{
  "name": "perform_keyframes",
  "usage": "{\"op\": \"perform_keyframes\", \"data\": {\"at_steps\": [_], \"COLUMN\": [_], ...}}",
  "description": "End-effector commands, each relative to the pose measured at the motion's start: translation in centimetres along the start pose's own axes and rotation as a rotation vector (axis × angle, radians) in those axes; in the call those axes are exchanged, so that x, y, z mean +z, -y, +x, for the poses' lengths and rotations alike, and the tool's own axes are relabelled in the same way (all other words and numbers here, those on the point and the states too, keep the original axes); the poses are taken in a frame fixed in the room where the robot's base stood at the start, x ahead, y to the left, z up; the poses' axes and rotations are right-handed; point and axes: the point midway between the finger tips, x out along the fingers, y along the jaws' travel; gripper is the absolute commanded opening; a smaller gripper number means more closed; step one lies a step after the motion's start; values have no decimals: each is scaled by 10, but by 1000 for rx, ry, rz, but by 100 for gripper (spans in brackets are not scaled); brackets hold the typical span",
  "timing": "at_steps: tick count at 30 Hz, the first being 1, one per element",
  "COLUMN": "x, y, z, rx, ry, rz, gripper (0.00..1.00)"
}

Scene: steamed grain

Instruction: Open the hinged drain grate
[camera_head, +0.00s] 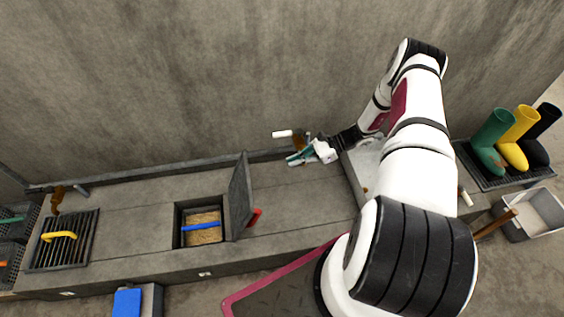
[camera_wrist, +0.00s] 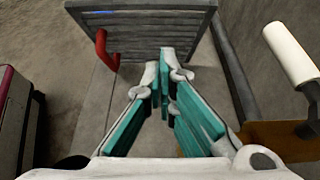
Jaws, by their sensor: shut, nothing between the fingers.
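A hinged grey grate (camera_head: 240,195) with a red handle (camera_head: 254,217) stands upright at the right edge of a square drain opening (camera_head: 180,230). In the wrist view the upright grate (camera_wrist: 150,28) shows a slatted face, and its red handle (camera_wrist: 105,50) sticks out toward the camera. My gripper (camera_head: 298,158) is to the right of the grate, near the back wall and apart from it. Its teal fingers (camera_wrist: 165,65) are closed together with nothing between them. Straw-coloured grain (camera_head: 204,236) and a blue bar (camera_head: 201,226) show in the opening.
A barred grate (camera_head: 85,238) with a yellow handle (camera_head: 60,235) lies flat at the left. A white-ended brown fixture (camera_wrist: 290,55) stands close to the right of my fingers. Boots (camera_head: 517,155) stand on a rack at the right. The ledge between grate and gripper is clear.

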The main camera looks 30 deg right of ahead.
Motion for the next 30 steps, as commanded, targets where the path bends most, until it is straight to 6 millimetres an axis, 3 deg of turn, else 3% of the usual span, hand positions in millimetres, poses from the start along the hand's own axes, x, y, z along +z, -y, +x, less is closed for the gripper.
{"op": "perform_keyframes", "data": {"at_steps": [15, 21, 30], "x": [-1, 20, 28], "y": [-2, -1, -1], "z": [95, 113, 121], "rx": [3, 1, 0], "ry": [4, 3, 2], "rz": [2, 0, 1], "gripper": [0, 0, 0]}}
